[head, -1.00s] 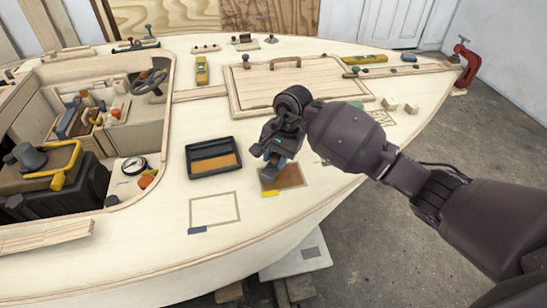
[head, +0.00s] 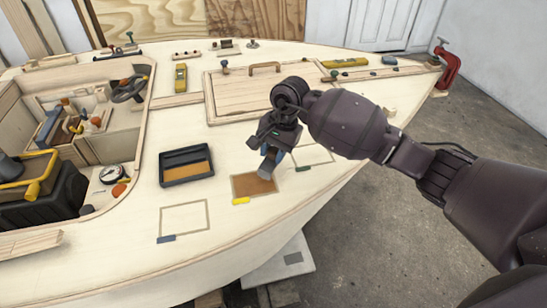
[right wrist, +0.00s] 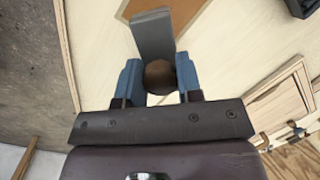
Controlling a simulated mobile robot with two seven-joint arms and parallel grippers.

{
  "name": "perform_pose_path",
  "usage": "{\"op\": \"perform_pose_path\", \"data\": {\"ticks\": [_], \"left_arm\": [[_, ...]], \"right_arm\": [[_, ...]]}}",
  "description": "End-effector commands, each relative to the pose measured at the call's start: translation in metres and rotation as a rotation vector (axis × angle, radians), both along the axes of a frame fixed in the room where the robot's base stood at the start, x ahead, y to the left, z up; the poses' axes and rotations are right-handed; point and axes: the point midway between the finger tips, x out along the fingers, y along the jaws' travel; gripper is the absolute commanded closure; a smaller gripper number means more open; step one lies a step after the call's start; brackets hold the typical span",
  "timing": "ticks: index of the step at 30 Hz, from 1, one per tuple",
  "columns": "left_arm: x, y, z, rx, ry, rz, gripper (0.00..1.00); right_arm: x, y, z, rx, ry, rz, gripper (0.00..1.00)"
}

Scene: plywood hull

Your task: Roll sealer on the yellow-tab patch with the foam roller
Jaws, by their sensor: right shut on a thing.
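The yellow-tab patch (head: 254,185) is brown across its visible area, with a yellow tab (head: 240,201) at its near left corner. My right gripper (head: 272,146) is shut on the foam roller (head: 268,168), whose grey head hangs over the patch's far right part. I cannot tell whether it touches. In the right wrist view, the roller's grey head (right wrist: 153,35) and a round brown part (right wrist: 160,75) show between the blue fingers, with the brown patch (right wrist: 182,10) partly hidden behind. A black tray (head: 188,180) with amber sealer lies left of the patch. My left gripper is out of view.
A wooden hatch (head: 230,92) is behind. The cockpit opening is left, and the hull edge drops off in front.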

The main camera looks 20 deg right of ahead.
Motion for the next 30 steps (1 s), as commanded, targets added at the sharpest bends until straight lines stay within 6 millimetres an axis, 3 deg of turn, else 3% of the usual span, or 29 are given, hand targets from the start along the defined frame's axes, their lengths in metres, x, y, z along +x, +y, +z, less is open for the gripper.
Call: {"op": "perform_pose_path", "data": {"ticks": [15, 30], "left_arm": [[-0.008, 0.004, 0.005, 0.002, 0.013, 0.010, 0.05], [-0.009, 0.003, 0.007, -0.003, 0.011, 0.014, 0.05]], "right_arm": [[-0.002, 0.000, 0.047, -0.001, -0.001, -0.013, 1.00], [-0.002, 0.000, 0.054, 0.000, 0.002, -0.016, 1.00]]}}
